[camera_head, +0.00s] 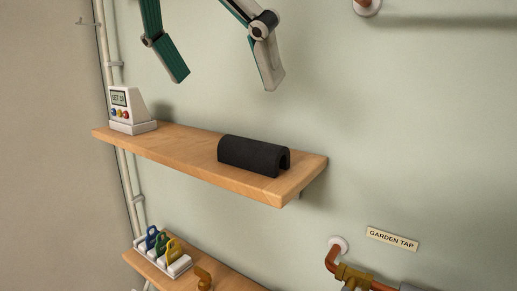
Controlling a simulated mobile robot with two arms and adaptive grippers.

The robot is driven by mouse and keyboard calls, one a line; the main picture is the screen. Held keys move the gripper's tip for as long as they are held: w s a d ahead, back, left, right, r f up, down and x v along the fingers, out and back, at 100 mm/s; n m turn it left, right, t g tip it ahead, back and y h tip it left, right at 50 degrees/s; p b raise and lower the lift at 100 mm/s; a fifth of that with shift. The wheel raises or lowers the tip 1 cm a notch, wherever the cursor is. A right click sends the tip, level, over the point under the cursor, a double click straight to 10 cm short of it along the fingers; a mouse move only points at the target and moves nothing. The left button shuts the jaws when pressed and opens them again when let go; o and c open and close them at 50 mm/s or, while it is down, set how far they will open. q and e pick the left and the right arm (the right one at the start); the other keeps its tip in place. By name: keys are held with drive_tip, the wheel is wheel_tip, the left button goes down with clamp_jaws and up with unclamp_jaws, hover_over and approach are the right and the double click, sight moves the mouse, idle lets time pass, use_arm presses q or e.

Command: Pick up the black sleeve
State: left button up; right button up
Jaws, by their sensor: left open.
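The black sleeve (252,155) lies on its side on the upper wooden shelf (180,155), right of the shelf's middle. It is a half-round foam-like piece, and its right end shows an arched opening facing right. My left gripper (226,82) comes in from the top edge with its two green and white fingers spread wide. It is open and empty, above the sleeve in the picture and apart from it. My right gripper does not show.
A white device with a small display (129,109) stands at the shelf's left end. Below are a lower shelf (215,277) with coloured padlock-like items (162,246), copper pipework with a brass fitting (355,277), and a "GARDEN TAP" label (392,239). White pipes run down the left.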

sight(252, 141)
use_arm(q)
drive_tip(key=x, duration=0.6)
drive_tip(key=shift+w+f, duration=0.1)
drive_tip(key=shift+w+d+f+p, duration=0.15)
drive_tip(key=shift+d+f+p, duration=0.05)
drive_tip(key=shift+f+p, duration=0.2)
drive_tip(key=p+x, duration=0.1)
drive_tip(key=x, duration=0.3)
drive_tip(key=shift+d+f+p, duration=0.1)
drive_tip(key=shift+f+p, duration=0.1)
drive_tip(key=shift+p, duration=0.15)
drive_tip(key=shift+w+d+f, duration=0.1)
drive_tip(key=shift+f, duration=0.15)
drive_tip(key=c, duration=1)
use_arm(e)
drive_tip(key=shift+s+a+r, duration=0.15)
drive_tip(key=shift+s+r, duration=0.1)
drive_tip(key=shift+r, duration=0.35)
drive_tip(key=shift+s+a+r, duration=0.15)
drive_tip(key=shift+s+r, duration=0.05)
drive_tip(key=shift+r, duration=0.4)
